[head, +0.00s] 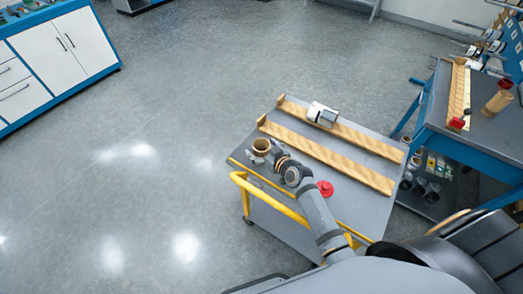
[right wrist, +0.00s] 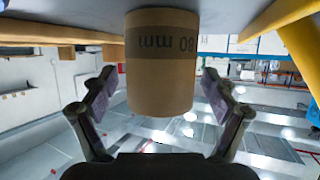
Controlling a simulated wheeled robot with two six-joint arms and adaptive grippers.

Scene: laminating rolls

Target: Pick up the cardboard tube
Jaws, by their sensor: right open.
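The cardboard tube (head: 261,145) stands upright near the left corner of the grey cart top in the head view. In the right wrist view the tube (right wrist: 160,75) fills the upper middle, with "80 mm" printed upside down on its side. My right gripper (head: 267,156) is at the tube's near side. In the right wrist view its two fingers (right wrist: 158,100) are spread on either side of the tube, with a gap visible at each side. It is open and does not hold the tube. My left gripper does not show.
The cart (head: 358,215) has a yellow handle (head: 268,198) at its near edge. Two wooden rails (head: 330,159) cross its top, with a white-and-dark device (head: 322,114) on the far one. A blue workbench (head: 480,140) stands right.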

